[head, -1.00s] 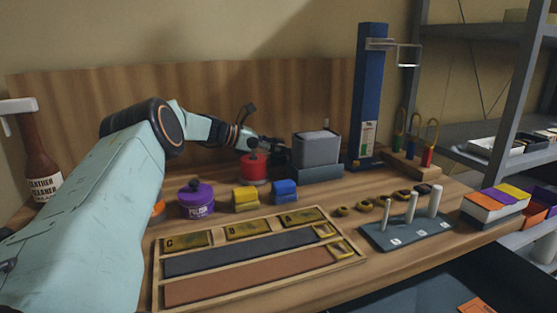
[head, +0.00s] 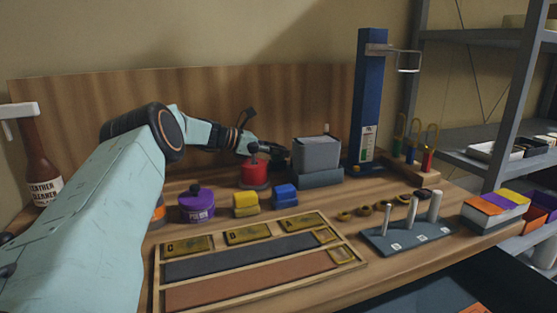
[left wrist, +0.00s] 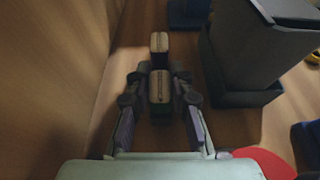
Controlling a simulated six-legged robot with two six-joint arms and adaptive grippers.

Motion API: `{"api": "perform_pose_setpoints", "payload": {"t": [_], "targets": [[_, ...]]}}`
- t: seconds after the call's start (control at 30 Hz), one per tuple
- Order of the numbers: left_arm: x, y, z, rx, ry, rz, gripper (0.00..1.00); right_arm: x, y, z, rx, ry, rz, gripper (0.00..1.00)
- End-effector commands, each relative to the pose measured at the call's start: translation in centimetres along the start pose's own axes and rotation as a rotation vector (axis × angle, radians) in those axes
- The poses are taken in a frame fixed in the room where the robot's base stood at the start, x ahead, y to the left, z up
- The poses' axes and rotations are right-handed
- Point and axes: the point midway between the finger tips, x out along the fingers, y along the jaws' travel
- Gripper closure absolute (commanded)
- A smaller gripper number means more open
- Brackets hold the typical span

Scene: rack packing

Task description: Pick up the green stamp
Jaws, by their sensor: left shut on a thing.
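My left gripper (head: 280,153) reaches behind the red tin in the head view, where its fingertips are largely hidden. In the left wrist view the left gripper (left wrist: 160,76) has its two fingers closed on either side of a small block, the green stamp (left wrist: 160,88). The stamp has a pale wooden top and a dark green lower part. A second pale-topped block (left wrist: 159,42) stands just beyond it, apart from the fingers. The green stamp is hidden in the head view. My right gripper is not in view.
A red tin (head: 255,175) stands in front of the gripper, and a grey bin (head: 316,155) stands close to its right. A purple polish pot (head: 197,207), yellow block (head: 246,205) and blue block (head: 285,194) are nearer. The wooden back panel (head: 200,95) rises behind.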

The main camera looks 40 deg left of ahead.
Motion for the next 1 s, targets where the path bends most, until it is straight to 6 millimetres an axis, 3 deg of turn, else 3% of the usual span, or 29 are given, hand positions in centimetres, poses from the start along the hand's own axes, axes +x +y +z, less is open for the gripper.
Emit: {"api": "perform_pose_setpoints", "payload": {"t": [0.23, 0.5, 0.7, 1.0], "targets": [[-0.4, 0.0, 1.3, 0.003, -0.002, 0.000, 1.00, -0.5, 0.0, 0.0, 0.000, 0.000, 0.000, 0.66], [-2.3, 0.0, 6.4, 0.004, -0.003, 0.001, 1.00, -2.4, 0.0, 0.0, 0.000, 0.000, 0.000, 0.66], [-3.2, 0.0, 8.9, 0.002, -0.001, 0.001, 1.00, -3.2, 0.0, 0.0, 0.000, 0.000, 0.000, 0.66], [-3.4, 0.0, 9.5, 0.000, 0.001, 0.000, 1.00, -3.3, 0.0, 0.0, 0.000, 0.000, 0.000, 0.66]]}}
